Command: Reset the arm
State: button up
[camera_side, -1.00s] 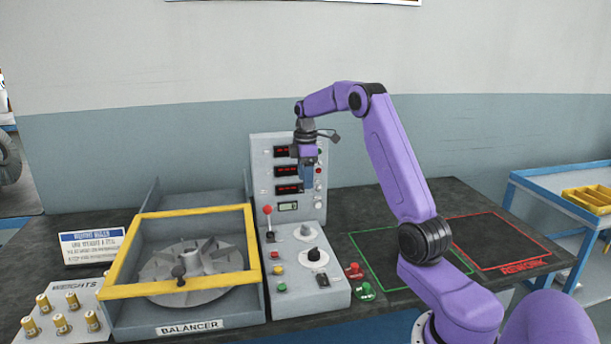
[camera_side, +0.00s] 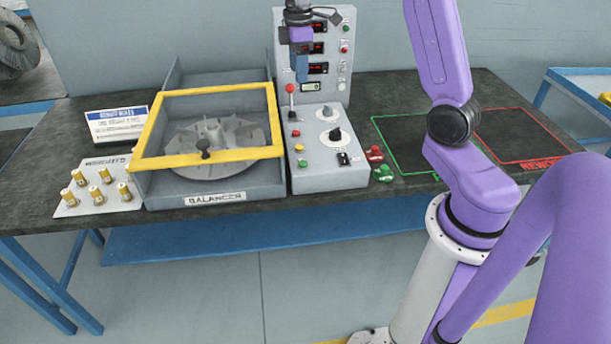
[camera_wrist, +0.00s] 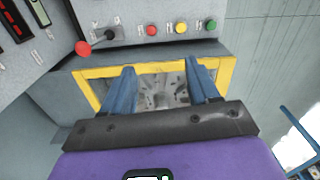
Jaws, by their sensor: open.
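My gripper (camera_side: 301,68) hangs in the air in front of the upright panel of the control box, above the red-knobbed lever, in the side view. In the wrist view my gripper (camera_wrist: 163,78) shows two blue fingers spread apart with nothing between them. Beyond the fingers lies the balancer's yellow-framed lid (camera_wrist: 95,88), with the grey bladed rotor (camera_wrist: 160,88) under it. In the side view the balancer's lid (camera_side: 215,155) is down over the rotor (camera_side: 215,140).
The control box (camera_side: 330,178) carries a red lever (camera_side: 290,90), knobs and coloured buttons. Brass weights (camera_side: 95,190) stand on a plate at the left. Red and green tags (camera_side: 380,165) lie right of the box. Green and red outlined areas (camera_side: 520,135) look empty.

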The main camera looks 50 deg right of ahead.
jog(key=s+a+n, duration=0.1)
jog(key=s+a, duration=1.3)
jog(key=a, duration=0.3)
jog(key=s+a+f+n, duration=0.1)
jog(key=s+f, duration=0.1)
jog(key=s, duration=1.7)
jog(key=shift+a+f+n, duration=0.15)
jog(key=shift+f+n, duration=0.15)
jog(key=shift+s, duration=0.1)
